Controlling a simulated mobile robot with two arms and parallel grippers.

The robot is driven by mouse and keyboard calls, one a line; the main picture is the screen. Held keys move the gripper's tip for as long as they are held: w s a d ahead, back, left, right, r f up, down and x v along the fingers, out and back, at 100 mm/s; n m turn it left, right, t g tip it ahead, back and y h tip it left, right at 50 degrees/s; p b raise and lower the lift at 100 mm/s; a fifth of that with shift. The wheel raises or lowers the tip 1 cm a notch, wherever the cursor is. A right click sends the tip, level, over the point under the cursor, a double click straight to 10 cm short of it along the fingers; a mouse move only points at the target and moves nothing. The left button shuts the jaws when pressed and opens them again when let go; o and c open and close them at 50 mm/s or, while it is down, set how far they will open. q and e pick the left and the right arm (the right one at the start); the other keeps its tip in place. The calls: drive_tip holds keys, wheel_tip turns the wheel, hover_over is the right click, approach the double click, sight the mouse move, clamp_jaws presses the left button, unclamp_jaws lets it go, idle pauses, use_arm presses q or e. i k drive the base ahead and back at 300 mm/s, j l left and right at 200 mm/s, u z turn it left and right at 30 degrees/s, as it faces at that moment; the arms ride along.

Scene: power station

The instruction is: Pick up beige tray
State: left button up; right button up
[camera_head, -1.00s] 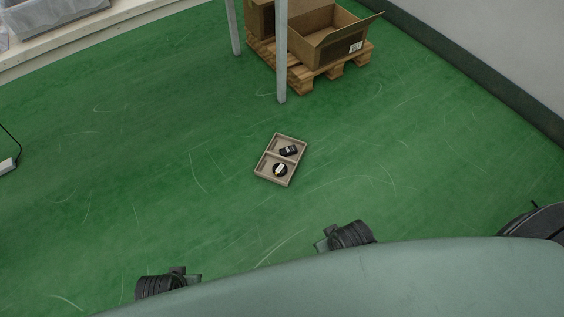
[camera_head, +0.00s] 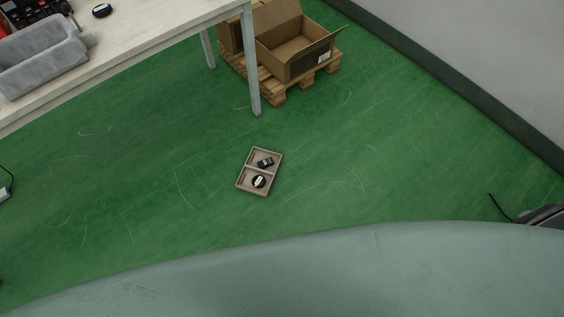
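The beige tray (camera_head: 246,171) lies flat on the green floor near the middle of the head view, turned at an angle. It has two compartments. A small dark object (camera_head: 265,162) lies in the upper one, and a round black item with a pale centre (camera_head: 259,181) lies in the lower one. Nothing touches the tray from outside. Neither of my grippers is in the picture.
A table (camera_head: 150,48) with a grey bin (camera_head: 42,62) stands at upper left, its leg (camera_head: 252,75) behind the tray. An open cardboard box (camera_head: 293,50) sits on a wooden pallet (camera_head: 275,92). A wall (camera_head: 470,75) bounds the right. Floor around the tray is clear.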

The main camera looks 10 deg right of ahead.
sight(251, 168)
drive_tip(key=i+l+z, duration=0.2)
drive_tip(key=l+z, duration=0.3)
drive_tip(key=i+l+z, duration=0.2)
drive_tip(key=z, duration=0.3)
drive_tip(key=i+l+z, duration=0.1)
drive_tip(key=i+z, duration=0.4)
drive_tip(key=i+l, duration=0.1)
drive_tip(key=i, duration=0.25)
drive_tip(key=i+l, duration=0.15)
drive_tip(key=i, duration=0.2)
drive_tip(key=i+u, duration=0.2)
drive_tip(key=u, duration=0.3)
drive_tip(key=i+u, duration=0.25)
drive_tip(key=u, duration=0.25)
drive_tip(key=i+l+u, duration=0.15)
drive_tip(key=u, duration=0.35)
drive_tip(key=i, duration=0.05)
